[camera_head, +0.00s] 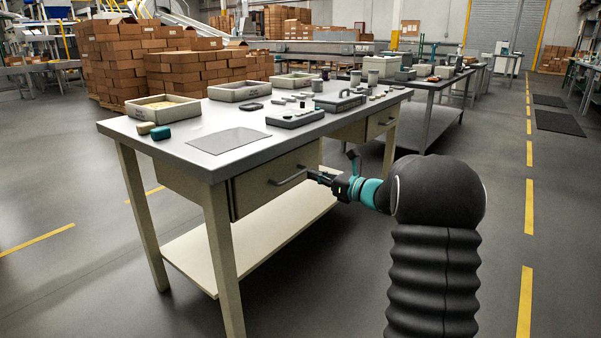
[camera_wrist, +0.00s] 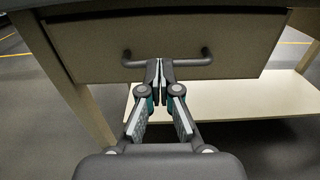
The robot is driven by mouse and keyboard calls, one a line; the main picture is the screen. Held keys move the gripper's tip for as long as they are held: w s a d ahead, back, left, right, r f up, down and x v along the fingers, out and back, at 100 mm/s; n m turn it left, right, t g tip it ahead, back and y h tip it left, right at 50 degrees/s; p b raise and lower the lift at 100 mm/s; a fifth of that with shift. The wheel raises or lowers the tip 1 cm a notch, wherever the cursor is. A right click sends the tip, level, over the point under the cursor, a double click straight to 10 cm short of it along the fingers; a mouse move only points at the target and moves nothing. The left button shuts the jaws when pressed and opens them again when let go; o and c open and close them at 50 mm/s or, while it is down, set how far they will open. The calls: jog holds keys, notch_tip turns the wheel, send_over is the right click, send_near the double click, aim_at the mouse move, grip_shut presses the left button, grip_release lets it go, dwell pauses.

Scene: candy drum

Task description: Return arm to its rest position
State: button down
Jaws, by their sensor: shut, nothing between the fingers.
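My gripper (camera_head: 318,176) is in front of the workbench's near drawer (camera_head: 256,188), close to its dark bar handle (camera_head: 289,178). In the wrist view, my gripper (camera_wrist: 160,64) has its fingertips together with nothing between them. The fingertips overlap the middle of the handle (camera_wrist: 133,61) in that view, and I cannot tell whether they touch it. The drawer front (camera_wrist: 240,45) looks flush with the bench. My arm (camera_head: 436,195) reaches in from the right of the head view.
The bench top (camera_head: 185,120) holds trays, a grey case (camera_head: 339,101) and several small items. A lower shelf (camera_head: 230,240) sits under the drawer. A second drawer (camera_head: 382,121) is farther right. Open floor (camera_head: 500,240) lies right of my arm. Stacked cartons (camera_head: 150,60) stand behind.

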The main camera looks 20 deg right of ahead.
jog(key=s+a+f+n+g+h, duration=0.1)
jog(key=s+f+n+g, duration=0.5)
jog(key=s+f, duration=0.4)
jog(key=s+a+f+n+g+h, duration=0.2)
jog(key=s+a+n+g, duration=0.25)
jog(key=s+n, duration=0.45)
jog(key=s+a+r+n+h+p, duration=0.1)
jog(key=s+a+r+n+h, duration=0.1)
jog(key=s, duration=0.6)
jog(key=s+a+r+n+t+h+p, duration=0.1)
jog(key=s+a+r+n+h, duration=0.1)
jog(key=s+n, duration=0.5)
jog(key=s+a+r+n+h+p, duration=0.1)
jog(key=s+a+r+n+h, duration=0.2)
jog(key=s+r, duration=0.3)
jog(key=s+n, duration=0.1)
jog(key=s, duration=0.4)
jog(key=shift+n+h, duration=0.3)
jog(key=shift+n, duration=0.1)
jog(key=shift+t, duration=0.25)
